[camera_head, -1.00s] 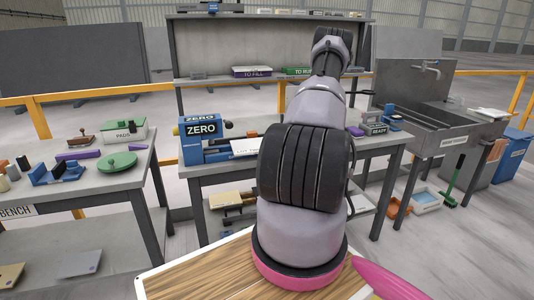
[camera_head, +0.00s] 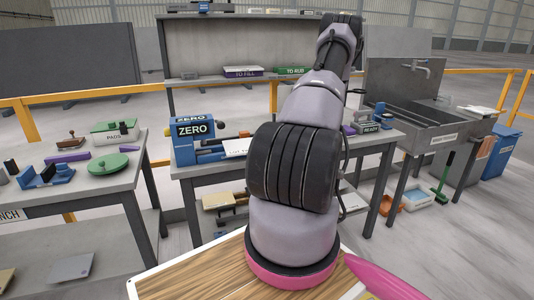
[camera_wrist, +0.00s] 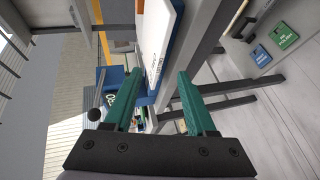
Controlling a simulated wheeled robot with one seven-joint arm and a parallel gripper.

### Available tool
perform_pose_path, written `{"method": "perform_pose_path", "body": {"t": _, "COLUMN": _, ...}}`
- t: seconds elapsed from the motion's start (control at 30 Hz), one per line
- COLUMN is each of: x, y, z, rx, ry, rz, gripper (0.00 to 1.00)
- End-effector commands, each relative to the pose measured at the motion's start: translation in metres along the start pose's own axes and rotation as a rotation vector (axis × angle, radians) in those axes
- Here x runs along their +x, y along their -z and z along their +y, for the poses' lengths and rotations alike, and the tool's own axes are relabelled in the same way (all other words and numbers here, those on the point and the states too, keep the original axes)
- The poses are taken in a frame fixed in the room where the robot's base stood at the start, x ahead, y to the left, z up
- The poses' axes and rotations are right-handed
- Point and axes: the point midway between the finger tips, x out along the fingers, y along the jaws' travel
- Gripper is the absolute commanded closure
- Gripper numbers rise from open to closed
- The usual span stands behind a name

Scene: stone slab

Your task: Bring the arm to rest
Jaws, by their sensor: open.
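My arm rises from its base in the middle of the head view and reaches forward over the centre bench (camera_head: 200,177). My gripper is hidden in the head view behind my own arm. In the wrist view my gripper (camera_wrist: 160,100) shows two green fingers held wide apart with nothing between them. Beyond the fingers are the bench edge, a white-topped blue item (camera_wrist: 165,45) and the blue ZERO block (camera_wrist: 112,88). I cannot tell the exact gap between the fingers and these things.
A left bench (camera_head: 120,182) holds a green round pad (camera_head: 109,163) and a PADS box (camera_head: 114,130). A sink (camera_head: 430,115) stands at the right. A shelf (camera_head: 215,80) rises behind the centre bench. A green broom (camera_head: 444,180) and blue bin (camera_head: 500,152) stand on the right.

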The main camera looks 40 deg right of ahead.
Motion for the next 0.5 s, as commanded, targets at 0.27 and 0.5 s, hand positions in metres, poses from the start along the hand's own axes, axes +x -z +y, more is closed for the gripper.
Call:
{"method": "perform_pose_path", "body": {"t": 0.27, "x": -0.017, "y": 0.0, "z": 0.0, "rx": -0.001, "ry": -0.001, "rz": 0.001, "gripper": 0.44}}
{"method": "perform_pose_path", "body": {"t": 0.5, "x": -0.01, "y": 0.016, "z": 0.027, "rx": -0.108, "ry": 0.001, "rz": 0.065, "gripper": 0.44}}
